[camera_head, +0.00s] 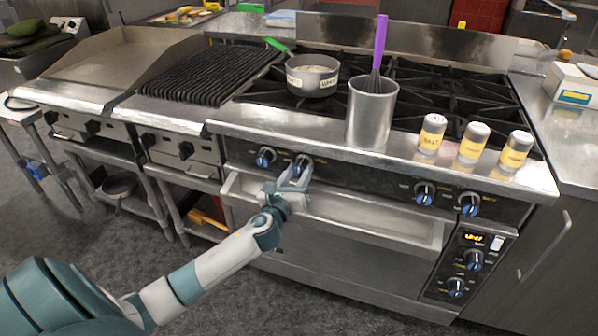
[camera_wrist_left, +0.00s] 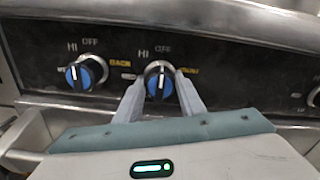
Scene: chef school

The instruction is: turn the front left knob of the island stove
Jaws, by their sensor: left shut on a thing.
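The stove front (camera_head: 345,185) carries a row of blue-faced knobs. The knob at the second place from the left (camera_head: 303,161) is between my left gripper's fingers (camera_head: 295,175). In the left wrist view, this knob (camera_wrist_left: 158,84) sits under an HI and OFF marking, with a finger pressed on each side. My left gripper is shut on it. The label at its right is partly hidden by a finger. The neighbouring left knob (camera_wrist_left: 86,74), marked BACK, is untouched by the gripper; it also shows in the head view (camera_head: 265,157). My right gripper is out of view.
A metal pot with a purple-handled whisk (camera_head: 372,110) stands on the front ledge above the knobs. Several yellow-labelled shakers (camera_head: 432,133) stand to its right. A saucepan (camera_head: 312,76) sits on the burners. A steel ledge (camera_head: 385,228) juts out below the knobs.

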